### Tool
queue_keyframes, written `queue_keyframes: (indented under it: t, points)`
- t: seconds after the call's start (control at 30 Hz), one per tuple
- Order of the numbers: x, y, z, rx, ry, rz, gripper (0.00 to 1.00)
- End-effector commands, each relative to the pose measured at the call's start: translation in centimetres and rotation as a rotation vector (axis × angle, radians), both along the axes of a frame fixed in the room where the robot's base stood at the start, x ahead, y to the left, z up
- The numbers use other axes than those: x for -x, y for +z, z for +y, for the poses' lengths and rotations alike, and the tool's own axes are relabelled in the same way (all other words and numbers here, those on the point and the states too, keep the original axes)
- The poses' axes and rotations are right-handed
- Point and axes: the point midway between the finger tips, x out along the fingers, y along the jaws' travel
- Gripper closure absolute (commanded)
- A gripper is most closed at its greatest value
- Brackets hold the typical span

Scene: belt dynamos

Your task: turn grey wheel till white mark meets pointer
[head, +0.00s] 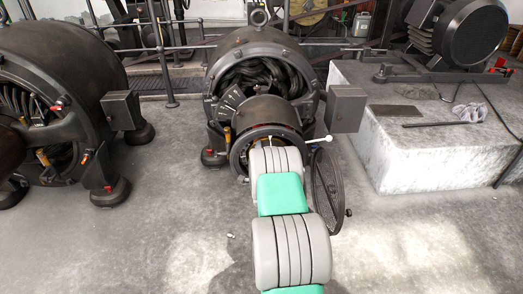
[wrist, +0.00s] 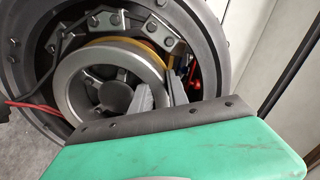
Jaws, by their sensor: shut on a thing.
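The grey wheel (wrist: 67,90) shows in the wrist view, a smooth metal rim with dark spokes and a round hub, set inside the dark dynamo housing. My gripper (wrist: 166,91) is at the wheel's right side. One finger is inside the rim and the other outside it, shut on the rim. The fingers and the green wrist cover hide the wheel's lower right part. I cannot make out the white mark or the pointer in the wrist view. In the head view my arm covers the front of the middle dynamo (head: 263,75), and the grey wheel is hidden there.
A dark spoked handwheel (head: 322,185) stands just right of my arm. A thin lever with a white knob (head: 328,139) sticks out above it. A second dynamo (head: 60,80) is at left. A stone plinth (head: 420,150) with a motor is at right.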

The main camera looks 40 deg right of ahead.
Motion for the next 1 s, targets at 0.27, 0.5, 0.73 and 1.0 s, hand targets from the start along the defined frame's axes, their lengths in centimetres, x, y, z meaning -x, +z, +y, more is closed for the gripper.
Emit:
queue_keyframes:
  t: [0.27, 0.5, 0.73, 1.0]
  points:
    - [0.01, -0.16, 0.20, 0.038, 0.000, 0.026, 1.00]
    - [0.05, -0.17, 0.19, 0.046, -0.001, 0.031, 1.00]
    - [0.06, -0.16, 0.16, 0.045, -0.001, 0.030, 1.00]
    - [0.08, -0.18, 0.13, 0.045, -0.002, 0.030, 0.60]
